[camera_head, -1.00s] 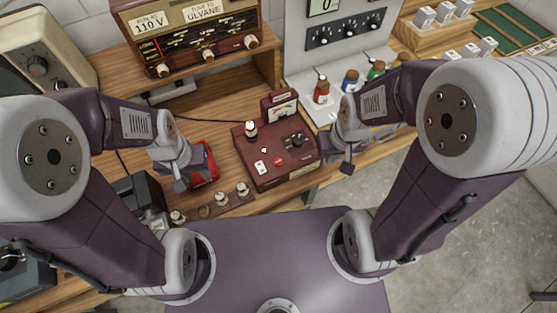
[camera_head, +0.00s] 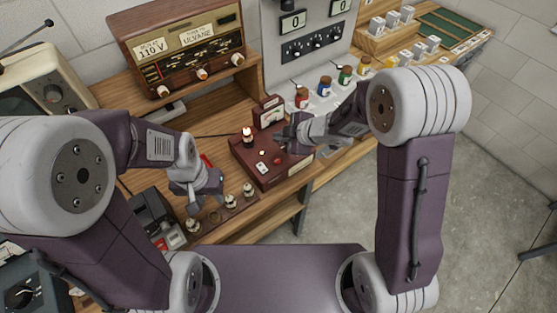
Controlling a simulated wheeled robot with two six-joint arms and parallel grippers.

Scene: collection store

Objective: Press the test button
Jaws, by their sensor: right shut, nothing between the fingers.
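The dark red tester box (camera_head: 250,172) sits on the wooden bench in the middle of the view. A small red button (camera_head: 278,161) shows on its top, beside a white switch plate (camera_head: 261,167). A glass tube (camera_head: 247,137) stands upright at its left rear, and a small meter (camera_head: 268,115) rises behind. My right gripper (camera_head: 282,141) is shut and empty, over the right part of the box, behind and above the button. It hides the knob. My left gripper (camera_head: 195,206) is left of the box; its jaw opening is unclear.
Several tubes (camera_head: 229,201) stand in a wooden strip in front of the box. A wooden radio (camera_head: 180,50) stands behind, on a shelf. Several coloured bottles (camera_head: 324,86) stand at the right rear. A dark device (camera_head: 155,215) is at the left.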

